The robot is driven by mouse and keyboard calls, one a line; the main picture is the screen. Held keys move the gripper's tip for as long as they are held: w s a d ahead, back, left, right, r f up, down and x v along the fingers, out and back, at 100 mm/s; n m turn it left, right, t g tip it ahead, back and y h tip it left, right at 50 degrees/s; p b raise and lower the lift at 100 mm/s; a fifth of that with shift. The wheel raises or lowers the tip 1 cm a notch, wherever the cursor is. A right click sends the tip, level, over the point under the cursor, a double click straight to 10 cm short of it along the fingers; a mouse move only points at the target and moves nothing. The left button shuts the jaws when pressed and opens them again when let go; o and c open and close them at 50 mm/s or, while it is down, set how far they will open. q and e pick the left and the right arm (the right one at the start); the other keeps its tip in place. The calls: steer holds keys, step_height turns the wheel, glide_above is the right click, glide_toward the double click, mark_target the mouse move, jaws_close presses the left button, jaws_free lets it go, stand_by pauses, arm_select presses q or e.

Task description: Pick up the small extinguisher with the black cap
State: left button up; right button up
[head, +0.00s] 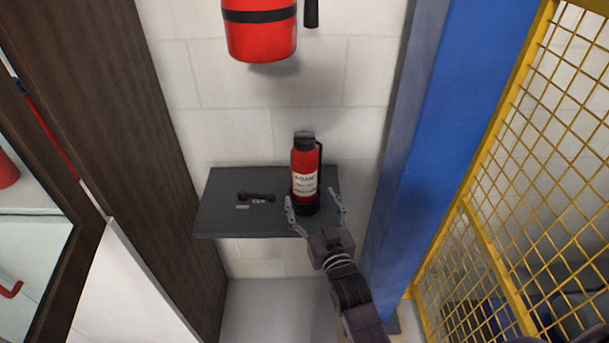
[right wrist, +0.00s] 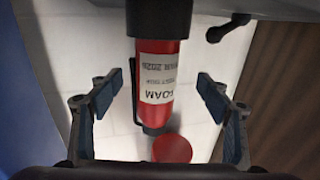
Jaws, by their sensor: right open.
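The small extinguisher (head: 305,170) is red with a black cap, a black base and a white label. It stands upright on a dark grey wall shelf (head: 225,212). My right gripper (head: 315,200) is open, with one finger on each side of the extinguisher's lower part. In the right wrist view the extinguisher (right wrist: 160,85) appears upside down between the two open fingers (right wrist: 165,90), with a visible gap on both sides. Its label reads FOAM. My left gripper is not in view.
A larger red extinguisher (head: 260,35) hangs on the white wall above. A small black wrench-like object (head: 257,197) lies on the shelf to the left. A dark wooden panel (head: 130,130) stands left; a blue post (head: 425,130) and yellow mesh (head: 530,170) stand right.

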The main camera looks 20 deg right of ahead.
mark_target(308, 188)
steer(key=w, duration=0.4)
steer(key=w+p, duration=0.1)
steer(key=w, duration=0.1)
steer(key=shift+w+d+r, duration=0.15)
steer(key=shift+w+d, duration=0.2)
steer(key=shift+w, duration=0.55)
jaws_close()
steer(key=shift+w+r, duration=0.1)
steer(key=shift+r, duration=0.1)
